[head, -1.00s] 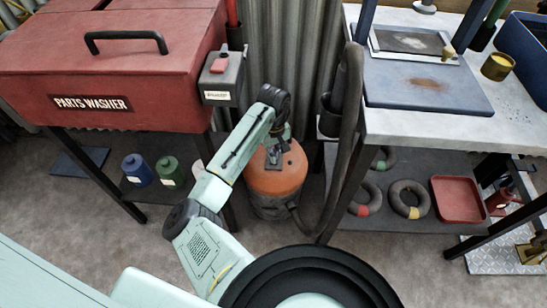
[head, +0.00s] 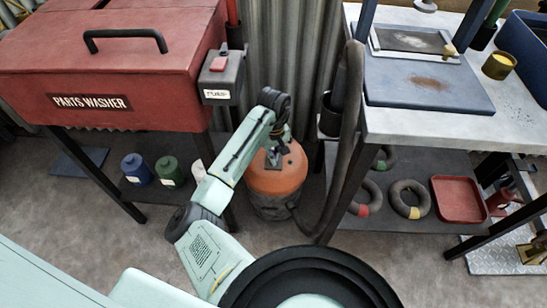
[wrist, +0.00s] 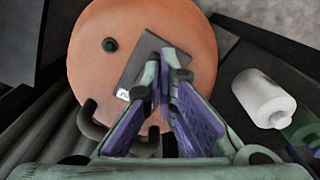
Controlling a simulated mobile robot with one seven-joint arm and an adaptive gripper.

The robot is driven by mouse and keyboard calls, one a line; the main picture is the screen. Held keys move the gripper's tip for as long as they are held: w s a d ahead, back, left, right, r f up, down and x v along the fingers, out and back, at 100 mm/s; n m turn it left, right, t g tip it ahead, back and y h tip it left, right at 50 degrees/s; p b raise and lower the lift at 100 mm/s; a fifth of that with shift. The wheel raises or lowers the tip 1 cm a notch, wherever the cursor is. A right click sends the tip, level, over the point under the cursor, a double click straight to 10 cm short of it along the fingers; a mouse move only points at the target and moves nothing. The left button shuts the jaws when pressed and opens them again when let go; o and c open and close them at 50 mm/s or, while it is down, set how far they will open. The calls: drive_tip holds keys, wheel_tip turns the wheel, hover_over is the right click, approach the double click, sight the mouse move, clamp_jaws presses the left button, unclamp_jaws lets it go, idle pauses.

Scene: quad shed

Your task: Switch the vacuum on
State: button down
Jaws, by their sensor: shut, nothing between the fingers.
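The vacuum (head: 276,180) is an orange canister on the floor between the red parts washer and the workbench, with a dark hose at its right side. In the wrist view its round orange top (wrist: 95,65) fills the upper middle. A dark grey plate or box (wrist: 143,62) with a small white label lies on that top; its switch cannot be made out. My gripper (wrist: 165,72) is shut and empty, its fingertips over the grey plate's right part and hiding some of it. Touch cannot be told. In the head view my gripper (head: 273,158) is over the canister.
The workbench (head: 430,125) and upright hose (head: 349,120) bound the right.

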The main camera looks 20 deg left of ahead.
drive_tip(key=shift+f, duration=0.6)
drive_tip(key=shift+r, duration=0.15)
wheel_tip(320, 180, up, 7)
drive_tip(key=p, duration=0.7)
idle(0.7)
